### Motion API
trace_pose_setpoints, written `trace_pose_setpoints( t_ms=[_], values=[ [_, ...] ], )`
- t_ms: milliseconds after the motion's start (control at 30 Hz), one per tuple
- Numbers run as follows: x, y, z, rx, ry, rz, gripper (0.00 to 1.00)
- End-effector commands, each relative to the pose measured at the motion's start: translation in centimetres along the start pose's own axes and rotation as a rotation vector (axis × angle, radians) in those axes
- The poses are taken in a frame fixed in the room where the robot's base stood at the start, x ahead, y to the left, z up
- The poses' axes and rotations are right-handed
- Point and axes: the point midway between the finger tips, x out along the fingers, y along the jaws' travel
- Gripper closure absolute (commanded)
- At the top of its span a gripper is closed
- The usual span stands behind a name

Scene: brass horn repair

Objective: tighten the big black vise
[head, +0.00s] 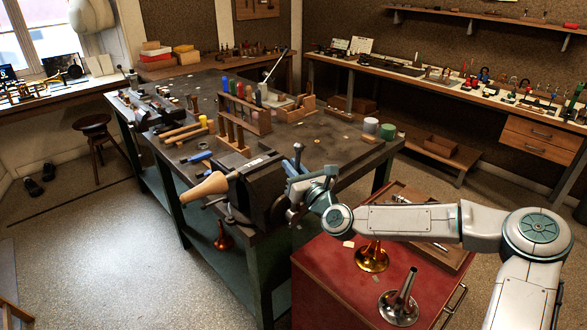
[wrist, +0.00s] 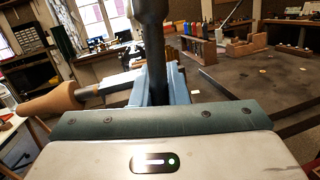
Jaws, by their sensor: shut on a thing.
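The big black vise (head: 262,190) sits at the near corner of the dark workbench in the head view. A tool with a pale wooden grip (head: 205,187) points out to the left at the vise; it also shows at the left of the wrist view (wrist: 50,104). My gripper (head: 298,174) is at the vise's right side. Its blue fingers (wrist: 158,88) are shut on a dark upright bar (wrist: 155,45), which looks like the vise handle. The bar's rounded top (head: 298,147) rises above my fingers. The lower part of the bar is hidden by my gripper.
The workbench (head: 330,142) holds hammers, a wooden tool rack (head: 243,118) and several tins. A red cabinet (head: 325,275) with brass and silver horn bells stands below my arm. A stool (head: 93,125) stands at left. The floor on the left is mostly clear.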

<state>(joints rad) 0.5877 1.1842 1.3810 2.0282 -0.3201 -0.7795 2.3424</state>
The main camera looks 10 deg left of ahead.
Motion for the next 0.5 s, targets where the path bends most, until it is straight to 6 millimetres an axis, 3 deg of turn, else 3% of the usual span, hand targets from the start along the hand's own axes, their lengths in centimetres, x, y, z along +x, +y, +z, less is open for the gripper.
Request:
trace_pose_setpoints(
  t_ms=[300, 333, 367, 400, 500],
  values=[
    [-0.23, -0.38, -0.69, 0.006, 0.013, -0.007, 1.0],
    [-0.23, -0.37, -0.69, 0.006, 0.013, -0.006, 0.78],
    [-0.23, -0.36, -0.67, 0.006, 0.013, -0.006, 0.7],
    [-0.19, -0.28, -0.64, 0.005, 0.012, -0.005, 0.65],
    [-0.08, -0.01, -0.52, 0.004, 0.009, -0.001, 0.65]
  ],
)
